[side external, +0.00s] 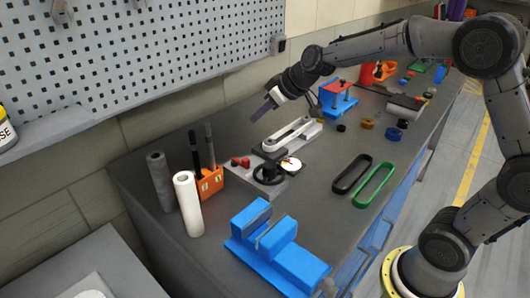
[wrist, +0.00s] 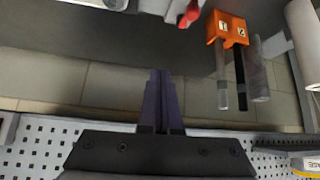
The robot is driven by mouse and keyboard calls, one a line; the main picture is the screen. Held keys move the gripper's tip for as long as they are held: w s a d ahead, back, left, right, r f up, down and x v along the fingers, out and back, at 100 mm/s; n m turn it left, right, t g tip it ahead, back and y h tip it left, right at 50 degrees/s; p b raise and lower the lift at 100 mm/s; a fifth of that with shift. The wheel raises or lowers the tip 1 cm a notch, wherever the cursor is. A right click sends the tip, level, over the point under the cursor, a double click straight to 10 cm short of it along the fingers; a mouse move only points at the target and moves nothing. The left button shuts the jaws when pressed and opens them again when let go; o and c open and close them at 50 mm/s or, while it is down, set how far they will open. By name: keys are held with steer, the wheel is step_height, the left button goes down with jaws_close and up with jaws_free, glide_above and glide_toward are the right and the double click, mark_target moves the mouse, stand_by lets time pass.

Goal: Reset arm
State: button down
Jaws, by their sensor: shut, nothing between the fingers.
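My gripper (side external: 264,111) is raised in the air above the back edge of the workbench (side external: 330,215), near the pegboard. In the wrist view my gripper (wrist: 160,75) shows its two dark purple fingers together, shut and empty. My arm reaches in from the right side of the side external view. The fingers touch nothing that I can see.
Pegboard (side external: 150,45) lines the wall behind. An orange holder (side external: 210,183) with upright rods, a white roll (side external: 187,203), a grey roll (side external: 160,180), a blue vise-like block (side external: 275,250), and black (side external: 352,174) and green (side external: 374,185) belts stand or lie on the bench.

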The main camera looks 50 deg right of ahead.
steer(key=s+a+r+n, duration=0.1)
steer(key=s+a+r, duration=0.1)
steer(key=s+r, duration=0.45)
steer(key=s+a+r, duration=0.3)
steer(key=s+r, duration=0.1)
steer(key=s, duration=0.6)
steer(key=s+d+f+m+g, duration=0.1)
steer(key=s+f, duration=0.3)
steer(key=s, duration=0.4)
steer(key=s+d+f+m+g+h, duration=0.1)
steer(key=s+f+m, duration=0.1)
steer(key=s+f, duration=0.3)
steer(key=s, duration=0.3)
steer(key=shift+d, duration=0.2)
